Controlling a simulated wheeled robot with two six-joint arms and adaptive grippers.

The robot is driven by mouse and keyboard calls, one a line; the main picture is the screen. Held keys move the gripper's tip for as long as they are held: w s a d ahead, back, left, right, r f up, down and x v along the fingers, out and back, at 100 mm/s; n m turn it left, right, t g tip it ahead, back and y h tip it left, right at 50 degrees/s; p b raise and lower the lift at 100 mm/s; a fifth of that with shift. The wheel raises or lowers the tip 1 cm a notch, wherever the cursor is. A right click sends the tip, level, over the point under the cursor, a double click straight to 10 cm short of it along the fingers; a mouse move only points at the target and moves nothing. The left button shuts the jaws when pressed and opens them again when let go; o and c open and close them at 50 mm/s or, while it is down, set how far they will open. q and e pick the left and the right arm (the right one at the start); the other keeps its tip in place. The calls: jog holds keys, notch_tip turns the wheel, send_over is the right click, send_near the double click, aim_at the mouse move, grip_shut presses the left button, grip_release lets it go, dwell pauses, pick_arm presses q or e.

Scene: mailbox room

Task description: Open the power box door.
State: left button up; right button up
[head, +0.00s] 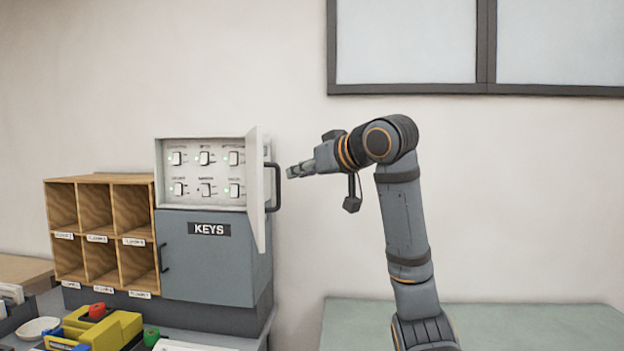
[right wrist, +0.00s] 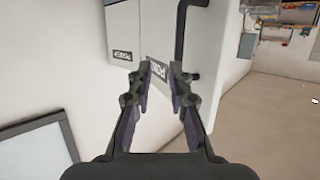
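The power box (head: 205,145) is the white upper box with several switches, seen in the head view. Its door (head: 256,195) stands wide open, swung out to the right and seen nearly edge-on. The door's dark handle (head: 275,187) is on its right side. My right gripper (head: 293,171) is just right of the handle, pointing left and apart from it. In the right wrist view, my right gripper (right wrist: 161,69) is open and empty. A labelled white panel (right wrist: 162,48) and a black handle (right wrist: 181,35) show beyond its fingers. My left gripper is not in view.
A grey KEYS cabinet (head: 208,265) sits below the power box. Wooden pigeonholes (head: 102,181) stand to its left. A yellow item (head: 112,329) and a white bowl (head: 38,328) lie in front. A green-grey surface (head: 520,325) is at lower right.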

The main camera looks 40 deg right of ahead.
jog(key=shift+s+d+b, duration=0.4)
jog(key=shift+s+d, duration=0.35)
jog(key=shift+a, duration=0.1)
